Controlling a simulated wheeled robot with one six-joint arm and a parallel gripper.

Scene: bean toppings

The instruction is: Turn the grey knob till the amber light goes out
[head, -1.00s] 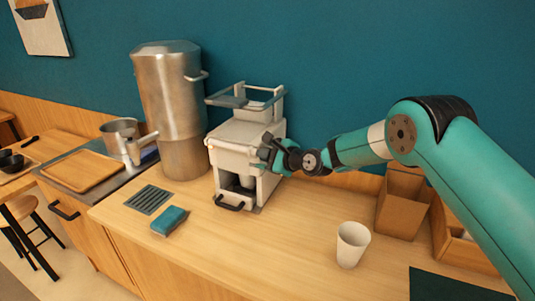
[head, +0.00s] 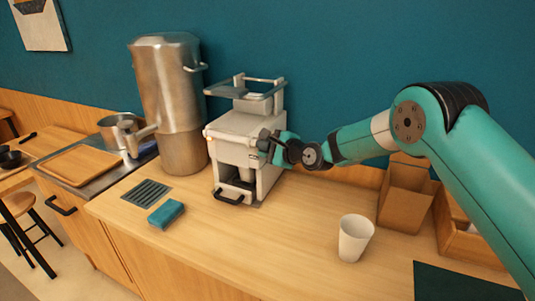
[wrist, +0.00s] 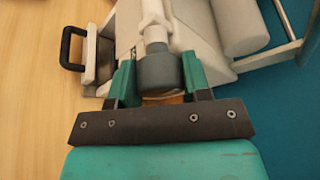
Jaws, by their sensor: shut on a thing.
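The white machine (head: 233,137) stands on the counter against the blue wall, with a dark handle low on its front. The grey knob (wrist: 158,70) is on its right side and shows in the wrist view as a short dark-grey cylinder. My gripper (wrist: 159,74) has one teal finger on each side of the knob and is shut on it. I cannot make out a lit amber light.
A tall steel urn (head: 171,105) stands just left of the machine. A blue sponge (head: 166,213) and a drain grille (head: 147,193) lie in front. A white cup (head: 355,238) and a brown box (head: 406,195) stand to the right. The counter's middle is clear.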

